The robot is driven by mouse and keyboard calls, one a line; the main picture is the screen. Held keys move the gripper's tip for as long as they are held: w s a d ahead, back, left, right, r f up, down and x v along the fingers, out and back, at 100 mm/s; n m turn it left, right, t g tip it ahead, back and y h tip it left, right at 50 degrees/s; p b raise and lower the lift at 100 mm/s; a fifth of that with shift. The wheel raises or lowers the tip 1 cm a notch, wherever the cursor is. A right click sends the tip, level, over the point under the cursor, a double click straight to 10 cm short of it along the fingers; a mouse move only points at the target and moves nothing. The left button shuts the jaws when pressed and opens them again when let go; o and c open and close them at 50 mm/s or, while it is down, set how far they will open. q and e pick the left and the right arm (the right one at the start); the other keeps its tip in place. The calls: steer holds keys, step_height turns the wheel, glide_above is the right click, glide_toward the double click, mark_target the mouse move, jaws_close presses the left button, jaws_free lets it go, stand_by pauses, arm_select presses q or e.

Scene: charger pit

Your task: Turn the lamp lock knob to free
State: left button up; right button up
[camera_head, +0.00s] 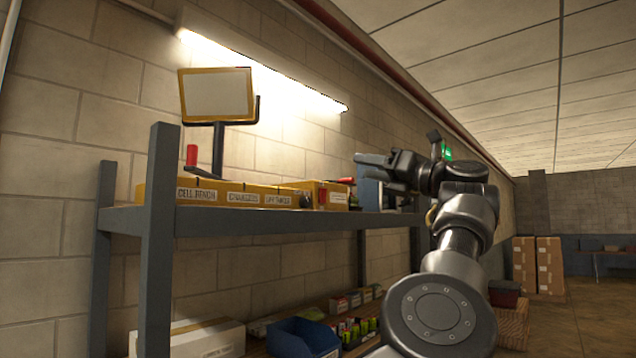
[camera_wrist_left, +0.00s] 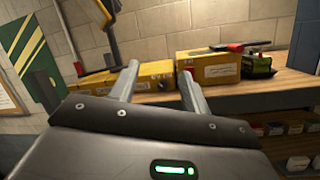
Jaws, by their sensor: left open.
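A small dark round knob (camera_head: 305,201) sits on the front of the row of yellow labelled boxes (camera_head: 238,195) on the shelf. It may be the lamp lock knob, but its label and setting are too small to read. In the left wrist view, a dark spot that looks like this knob (camera_wrist_left: 163,86) shows between my fingers. My left gripper (camera_head: 362,160) is at the right of the boxes in the head view, above shelf height. In the left wrist view the two fingers of my left gripper (camera_wrist_left: 160,72) are apart, with nothing held between them.
A yellow-framed panel (camera_head: 216,95) stands on a dark post behind the boxes, beside a red-handled crank (camera_head: 192,156). The grey shelf (camera_head: 270,224) has upright posts at its left. A blue bin (camera_head: 302,338) and cartons fill the lower level. A bright tube lamp (camera_head: 265,73) hangs above.

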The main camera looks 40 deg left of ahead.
arm_select(q)
steer(key=a+p, duration=0.1)
steer(key=p, duration=0.1)
steer(key=n+t+h, duration=0.2)
steer(key=n+h, duration=0.1)
steer(key=n, duration=0.3)
glide_toward(308, 201)
steer(key=a+p, duration=0.5)
steer(key=a, duration=0.2)
steer(key=shift+r, duration=0.1)
steer(key=shift+a+p, duration=0.4)
steer(key=shift+a, duration=0.1)
arm_select(e)
step_height(308, 201, up, 9)
steer(key=shift+a, duration=0.1)
arm_select(q)
steer(key=c, duration=1)
steer(key=m, duration=0.4)
